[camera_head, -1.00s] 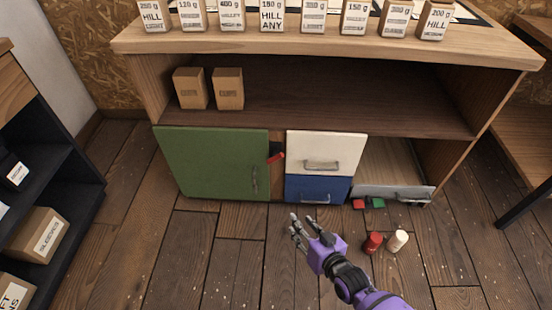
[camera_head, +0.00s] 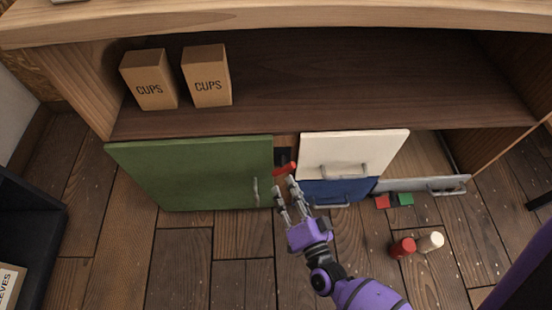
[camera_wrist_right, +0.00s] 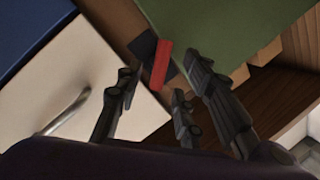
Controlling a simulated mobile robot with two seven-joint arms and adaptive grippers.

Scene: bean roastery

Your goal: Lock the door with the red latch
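The red latch (camera_head: 285,169) sits on a dark mount between the green door (camera_head: 195,172) and the white drawer. In the right wrist view the red latch (camera_wrist_right: 161,66) lies ahead of the fingers, beside the green door (camera_wrist_right: 215,25). The door looks closed and has a grey vertical handle (camera_head: 256,192). My right gripper (camera_head: 286,196) is just in front of and below the latch, its fingers spread around an empty gap. In the right wrist view the gripper (camera_wrist_right: 165,95) shows its fingers apart. Contact with the latch cannot be told. My left gripper is not in view.
Right of the latch are a white drawer (camera_head: 352,152) and a blue drawer (camera_head: 340,190). An open low drawer (camera_head: 425,185) juts out further right. Red and white containers (camera_head: 403,247) stand on the floor. Two cups boxes (camera_head: 207,76) stand on the shelf above.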

